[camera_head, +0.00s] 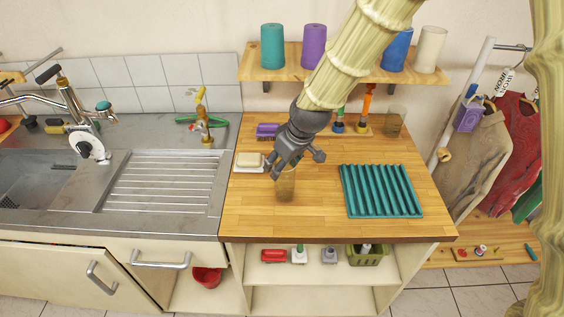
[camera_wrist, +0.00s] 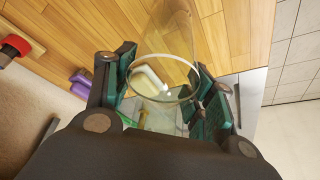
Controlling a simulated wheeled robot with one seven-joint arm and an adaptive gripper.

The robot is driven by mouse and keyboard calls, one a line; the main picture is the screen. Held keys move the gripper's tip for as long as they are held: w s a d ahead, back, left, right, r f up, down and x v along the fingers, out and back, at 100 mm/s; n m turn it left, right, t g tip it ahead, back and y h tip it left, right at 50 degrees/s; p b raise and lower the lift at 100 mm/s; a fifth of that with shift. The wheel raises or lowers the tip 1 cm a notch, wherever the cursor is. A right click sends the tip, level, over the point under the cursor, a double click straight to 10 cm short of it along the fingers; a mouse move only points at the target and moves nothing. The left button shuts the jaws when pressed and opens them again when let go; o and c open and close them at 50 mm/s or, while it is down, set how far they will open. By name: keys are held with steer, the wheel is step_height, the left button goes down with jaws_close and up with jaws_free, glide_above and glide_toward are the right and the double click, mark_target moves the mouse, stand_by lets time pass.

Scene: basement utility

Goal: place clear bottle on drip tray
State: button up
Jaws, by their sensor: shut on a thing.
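My gripper (camera_head: 284,166) is over the left part of the wooden counter (camera_head: 325,225), shut on a clear bottle (camera_head: 286,188). The bottle hangs below the fingers, and the counter shows through it. I cannot tell whether its base touches the counter. In the wrist view the bottle (camera_wrist: 172,65) shows as a see-through shape with a round rim between the teal finger pads of my gripper (camera_wrist: 165,95). The teal ribbed drip tray (camera_head: 381,191) lies on the counter to the right of the bottle, and nothing stands on it.
A soap bar on a dish (camera_head: 249,162) and a purple brush (camera_head: 267,131) are left of and behind the gripper. A clear glass (camera_head: 394,121) stands at the back right. A wall shelf (camera_head: 258,70) holds several coloured cylinders. The counter between bottle and tray is clear.

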steer(key=shift+f, duration=0.1)
steer(key=o, duration=1.5)
steer(key=shift+o, duration=0.2)
